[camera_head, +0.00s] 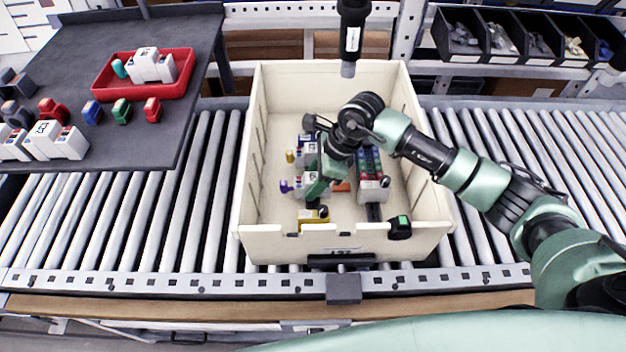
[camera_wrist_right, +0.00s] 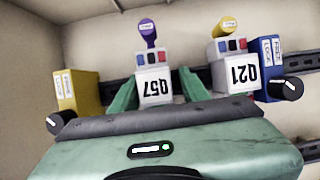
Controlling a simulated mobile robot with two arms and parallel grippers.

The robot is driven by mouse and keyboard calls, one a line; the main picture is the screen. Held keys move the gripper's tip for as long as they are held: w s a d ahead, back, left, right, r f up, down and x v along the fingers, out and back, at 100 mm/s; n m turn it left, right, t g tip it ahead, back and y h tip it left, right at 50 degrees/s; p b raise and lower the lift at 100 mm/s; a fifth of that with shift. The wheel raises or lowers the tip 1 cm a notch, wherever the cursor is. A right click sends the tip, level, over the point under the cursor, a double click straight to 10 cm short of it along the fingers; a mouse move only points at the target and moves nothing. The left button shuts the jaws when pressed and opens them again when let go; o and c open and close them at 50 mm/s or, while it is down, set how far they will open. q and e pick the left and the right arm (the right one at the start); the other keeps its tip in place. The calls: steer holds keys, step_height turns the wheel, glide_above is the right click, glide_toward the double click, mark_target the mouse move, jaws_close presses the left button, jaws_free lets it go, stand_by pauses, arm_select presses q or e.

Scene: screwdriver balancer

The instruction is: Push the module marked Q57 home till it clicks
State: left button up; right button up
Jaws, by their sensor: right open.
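The module marked Q57 (camera_wrist_right: 155,82) is a white block with small blue and red squares and a purple-topped peg. In the head view Q57 (camera_head: 298,183) stands in the beige crate (camera_head: 262,225), partly hidden by my right gripper. My right gripper (camera_head: 317,187) is low inside the crate, beside Q57. In the wrist view its green fingers stand apart, one on each side of Q57; I cannot tell if they touch it. Whether Q57 is fully seated cannot be told. My left gripper is not in view.
A terminal row (camera_head: 371,165) lies right of the gripper. A black tool (camera_head: 352,30) hangs over the crate's far wall. A red tray (camera_head: 105,77) sits on the left table.

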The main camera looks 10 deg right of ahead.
steer(key=shift+s+f, duration=0.4)
steer(key=shift+s, duration=0.05)
steer(key=v, duration=0.2)
steer(key=b+v, duration=0.1)
steer(key=v, duration=0.5)
steer(key=shift+w+r, duration=0.25)
steer(key=shift+w, duration=0.15)
steer(key=shift+r, duration=0.1)
step_height(320, 180, up, 12)
steer(key=p, duration=0.5)
